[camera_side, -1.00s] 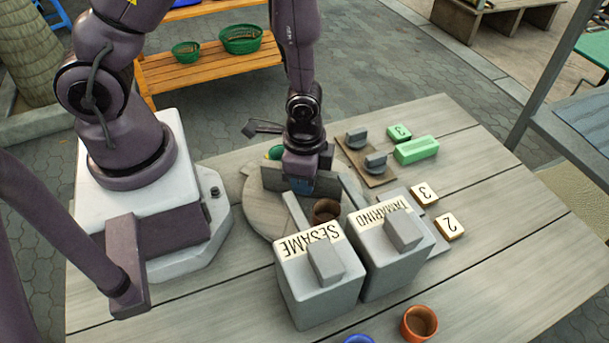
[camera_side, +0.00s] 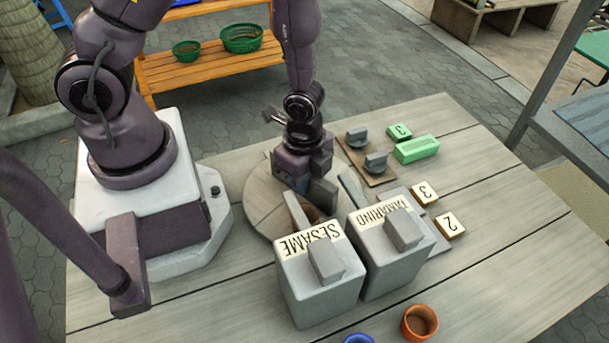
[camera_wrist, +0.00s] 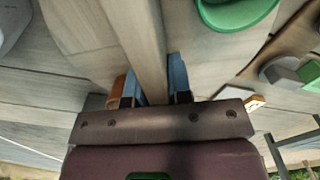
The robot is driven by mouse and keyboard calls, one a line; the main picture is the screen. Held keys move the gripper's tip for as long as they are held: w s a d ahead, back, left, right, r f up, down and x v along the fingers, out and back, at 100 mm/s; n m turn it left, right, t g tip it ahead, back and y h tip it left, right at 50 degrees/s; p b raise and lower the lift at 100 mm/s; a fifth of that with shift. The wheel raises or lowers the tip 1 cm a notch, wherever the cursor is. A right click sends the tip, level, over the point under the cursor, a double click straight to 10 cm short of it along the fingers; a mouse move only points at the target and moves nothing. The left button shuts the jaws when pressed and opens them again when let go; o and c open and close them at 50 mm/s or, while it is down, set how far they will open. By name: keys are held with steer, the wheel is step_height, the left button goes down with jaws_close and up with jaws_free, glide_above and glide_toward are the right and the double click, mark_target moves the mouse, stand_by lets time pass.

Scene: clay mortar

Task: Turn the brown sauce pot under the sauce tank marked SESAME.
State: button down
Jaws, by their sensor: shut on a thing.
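A round grey wooden turntable (camera_side: 260,195) with upright divider walls (camera_side: 322,192) sits on the table. My gripper (camera_side: 295,180) is low over the turntable. In the wrist view its blue fingers (camera_wrist: 156,82) are shut on a grey divider wall (camera_wrist: 135,30). The brown sauce pot (camera_side: 292,212) is on the turntable behind the SESAME tank (camera_side: 320,275), partly hidden by a divider and the tank. In the wrist view a brown-orange piece (camera_wrist: 117,88), likely this pot, shows beside the left finger. The TAMARIND tank (camera_side: 390,250) stands right of SESAME.
A green pot (camera_wrist: 235,12) shows in the wrist view but is hidden in the side view. An orange pot (camera_side: 419,322) and a blue one (camera_side: 359,340) stand at the front. Numbered blocks (camera_side: 424,194), a green block (camera_side: 417,149) and a knobbed board (camera_side: 368,163) lie right.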

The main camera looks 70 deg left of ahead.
steer(key=shift+s+m, duration=0.1)
steer(key=shift+m, duration=1.7)
steer(key=c, duration=1)
jaws_free()
steer(key=shift+c, duration=0.2)
steer(key=shift+r, duration=0.1)
step_height(320, 180, up, 13)
